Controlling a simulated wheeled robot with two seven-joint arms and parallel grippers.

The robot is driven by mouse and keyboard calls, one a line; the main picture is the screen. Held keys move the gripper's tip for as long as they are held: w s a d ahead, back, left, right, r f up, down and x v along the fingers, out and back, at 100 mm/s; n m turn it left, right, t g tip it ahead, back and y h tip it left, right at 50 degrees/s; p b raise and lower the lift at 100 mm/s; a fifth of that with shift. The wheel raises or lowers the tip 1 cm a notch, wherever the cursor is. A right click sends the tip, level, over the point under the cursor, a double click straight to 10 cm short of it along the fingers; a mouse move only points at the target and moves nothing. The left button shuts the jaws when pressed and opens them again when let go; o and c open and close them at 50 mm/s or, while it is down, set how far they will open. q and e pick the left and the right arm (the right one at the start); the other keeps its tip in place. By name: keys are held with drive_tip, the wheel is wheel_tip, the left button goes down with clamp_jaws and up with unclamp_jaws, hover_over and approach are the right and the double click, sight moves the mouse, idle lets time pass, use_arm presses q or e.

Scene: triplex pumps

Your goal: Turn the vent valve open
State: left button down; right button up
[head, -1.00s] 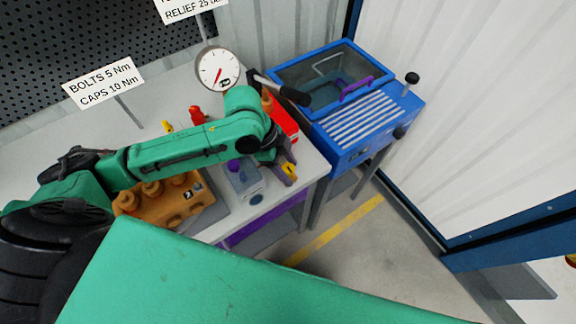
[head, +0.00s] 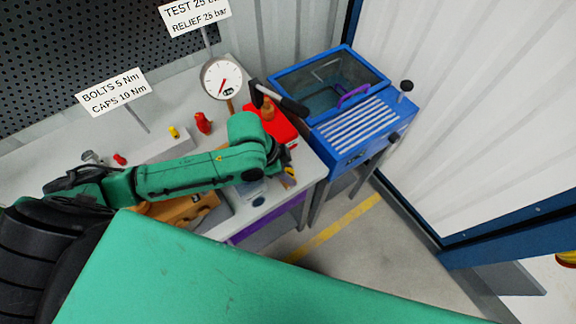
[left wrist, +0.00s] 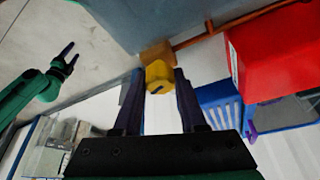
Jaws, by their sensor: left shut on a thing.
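The vent valve shows as a yellow knob (left wrist: 158,76) on a brown fitting at the end of a blue-grey block (left wrist: 160,18) in the left wrist view. My left gripper (left wrist: 160,84) has its two dark fingers on either side of this knob and is shut on it. In the head view a bit of yellow (head: 290,171) shows by the bench's right end, and my left forearm and wrist hide most of the gripper there. My right gripper (left wrist: 69,56) shows at the left of the left wrist view, with its fingers apart and nothing between them.
A blue washing tank (head: 350,145) stands right of the bench. Floor (head: 345,245) is free in front.

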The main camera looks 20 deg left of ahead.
use_arm(q)
drive_tip(key=n+p, duration=0.2)
drive_tip(key=n+t+p, duration=0.1)
drive_tip(key=n+y+p, duration=0.1)
drive_tip(key=n+p, duration=0.1)
drive_tip(key=shift+r+n+t+p, duration=0.3)
drive_tip(key=shift+r+t, duration=0.05)
drive_tip(key=shift+t, duration=0.05)
drive_tip(key=shift+d+n+y+p, duration=0.1)
drive_tip(key=shift+n+y+p, duration=0.5)
drive_tip(key=shift+n, duration=0.3)
drive_tip(key=n, duration=0.1)
drive_tip(key=n+p, duration=0.1)
drive_tip(key=shift+f+n+t+y, duration=0.2)
drive_tip(key=shift+n+t+y, duration=0.1)
drive_tip(key=shift+w+n+y, duration=0.1)
drive_tip(key=shift+n+y, duration=0.7)
drive_tip(key=shift+n, duration=1)
drive_tip(key=c, duration=0.5)
unclamp_jaws()
drive_tip(key=shift+o, duration=0.2)
drive_tip(key=shift+f, duration=0.1)
